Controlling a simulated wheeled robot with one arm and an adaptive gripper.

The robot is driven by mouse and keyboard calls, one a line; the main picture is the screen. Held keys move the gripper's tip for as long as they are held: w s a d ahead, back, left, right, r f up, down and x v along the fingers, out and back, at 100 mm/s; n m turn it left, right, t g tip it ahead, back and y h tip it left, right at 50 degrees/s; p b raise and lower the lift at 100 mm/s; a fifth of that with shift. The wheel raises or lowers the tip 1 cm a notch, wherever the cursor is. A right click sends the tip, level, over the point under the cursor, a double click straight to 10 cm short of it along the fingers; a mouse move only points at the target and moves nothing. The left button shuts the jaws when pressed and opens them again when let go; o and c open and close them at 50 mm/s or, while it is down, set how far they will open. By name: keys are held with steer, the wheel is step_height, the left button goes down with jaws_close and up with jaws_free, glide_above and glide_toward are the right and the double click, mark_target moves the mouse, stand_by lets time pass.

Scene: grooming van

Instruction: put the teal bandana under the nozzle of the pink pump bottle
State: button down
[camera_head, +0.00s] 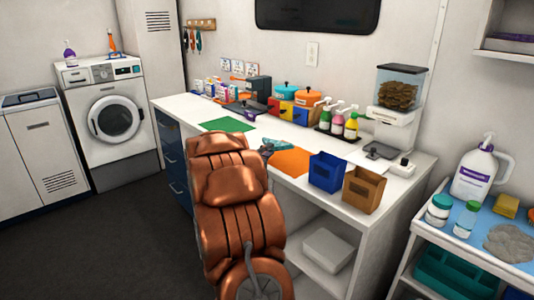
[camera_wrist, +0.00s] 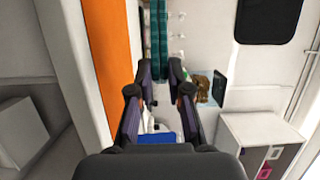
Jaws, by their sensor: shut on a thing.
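My gripper (camera_head: 266,149) is low over the counter, at the left edge of an orange mat. It is shut on the teal bandana (camera_head: 270,145), which is partly hidden by my arm in the head view. In the wrist view the bandana (camera_wrist: 158,35) is a dark teal strip at the fingertips of my gripper (camera_wrist: 159,72). The pink pump bottle (camera_head: 325,120) stands upright at the back of the counter, right of and beyond my gripper.
The orange mat (camera_head: 292,162) lies right of my gripper, with a blue bin (camera_head: 327,172) and a brown bin (camera_head: 362,190) at the front edge. A green mat (camera_head: 228,124) lies left. Canisters (camera_head: 313,96) and a treat dispenser (camera_head: 397,105) flank the bottles.

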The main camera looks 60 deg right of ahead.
mark_target(268, 171)
steer(key=shift+f+b, duration=0.55)
steer(key=shift+f, duration=2)
steer(key=shift+s+a+f, duration=0.15)
steer(key=shift+f, duration=0.75)
steer(key=c, duration=1.3)
jaws_free()
steer(key=shift+f, duration=0.2)
steer(key=shift+o, duration=1.3)
steer(key=shift+a+f, duration=0.15)
steer(key=shift+a, duration=0.05)
steer(key=a+r, duration=0.2)
steer(key=a, duration=0.9)
steer(key=shift+a+r, duration=0.2)
steer(key=shift+a, duration=0.05)
steer(key=shift+s, duration=0.1)
